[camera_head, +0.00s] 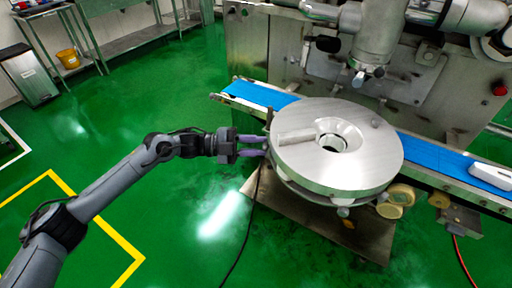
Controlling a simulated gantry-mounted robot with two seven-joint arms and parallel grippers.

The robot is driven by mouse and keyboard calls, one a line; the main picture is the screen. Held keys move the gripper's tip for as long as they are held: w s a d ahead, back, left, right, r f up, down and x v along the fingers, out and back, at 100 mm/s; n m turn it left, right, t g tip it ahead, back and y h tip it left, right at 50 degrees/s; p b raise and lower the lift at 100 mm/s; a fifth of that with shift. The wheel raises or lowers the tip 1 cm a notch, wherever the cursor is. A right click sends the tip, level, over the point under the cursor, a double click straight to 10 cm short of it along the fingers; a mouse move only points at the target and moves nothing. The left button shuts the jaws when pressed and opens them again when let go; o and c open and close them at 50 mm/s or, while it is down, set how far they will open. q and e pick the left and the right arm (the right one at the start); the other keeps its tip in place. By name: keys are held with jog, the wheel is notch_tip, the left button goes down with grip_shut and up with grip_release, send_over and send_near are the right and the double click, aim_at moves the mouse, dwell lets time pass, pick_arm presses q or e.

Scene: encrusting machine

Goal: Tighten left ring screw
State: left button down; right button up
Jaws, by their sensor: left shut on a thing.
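A round steel disc (300,165) with a central hole sits at the front of the encrusting machine (360,70). My left gripper (262,146) is at the disc's left edge, with its purple-grey fingers pointing right. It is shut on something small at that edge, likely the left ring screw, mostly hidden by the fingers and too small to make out. A small knob (343,211) shows under the disc's front edge. My right gripper is not in view.
A blue conveyor belt (430,158) runs behind the disc, with a white object (492,177) on its right end. A black cable (247,225) hangs below my left gripper. A bin (30,75) and shelves stand far left.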

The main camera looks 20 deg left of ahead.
pick_arm(q)
jog(key=shift+m+b, duration=2.9)
jog(key=shift+m, duration=3.7)
jog(key=c, duration=0.9)
grip_release()
jog(key=shift+o, duration=0.2)
jog(key=shift+a, duration=0.1)
